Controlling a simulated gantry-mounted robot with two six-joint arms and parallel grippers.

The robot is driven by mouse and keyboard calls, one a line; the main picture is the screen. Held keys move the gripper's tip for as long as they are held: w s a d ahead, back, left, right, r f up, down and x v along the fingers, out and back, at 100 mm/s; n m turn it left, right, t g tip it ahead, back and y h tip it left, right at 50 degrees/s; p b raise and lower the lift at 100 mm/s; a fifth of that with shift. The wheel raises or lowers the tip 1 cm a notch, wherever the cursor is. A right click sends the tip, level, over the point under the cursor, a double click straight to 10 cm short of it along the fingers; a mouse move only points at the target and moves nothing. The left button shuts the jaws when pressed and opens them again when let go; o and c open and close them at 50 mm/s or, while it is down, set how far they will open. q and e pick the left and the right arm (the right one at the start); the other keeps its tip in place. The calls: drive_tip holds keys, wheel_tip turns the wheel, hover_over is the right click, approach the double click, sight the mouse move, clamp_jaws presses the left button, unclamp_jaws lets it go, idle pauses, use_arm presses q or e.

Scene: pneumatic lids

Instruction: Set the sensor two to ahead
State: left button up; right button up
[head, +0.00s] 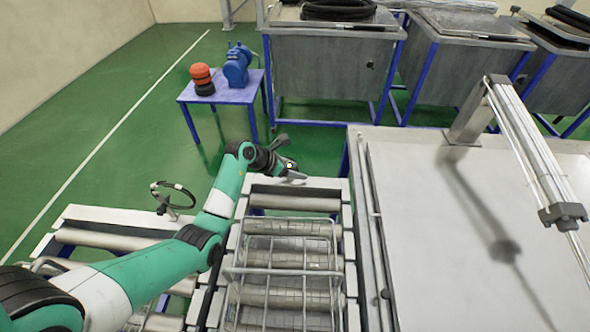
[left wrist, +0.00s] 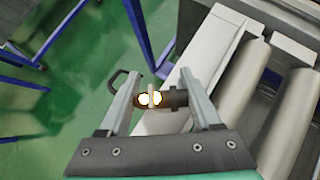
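My left gripper (head: 287,170) is at the far end of the roller conveyor in the head view. In the left wrist view its two fingers (left wrist: 160,73) are apart. Between them shows a small dark cylindrical sensor (left wrist: 178,98) with two glowing yellow-white lights on its left part. Its right end is close to the right finger; I cannot tell if they touch. A dark hook-shaped part shows by the left finger. No number is readable on the sensor, and its pointing direction is unclear. In the head view the gripper hides it. My right gripper is not in view.
A wire basket (head: 232,272) stands on the rollers. A large metal-topped unit (head: 420,250) with a metal beam (head: 525,150) lies to the right. A blue table (head: 225,95) with a blue machine (head: 237,65) and an orange-black object (head: 202,78) stands behind. Green floor is free at left.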

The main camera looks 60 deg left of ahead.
use_arm(q)
drive_tip(key=c, duration=0.7)
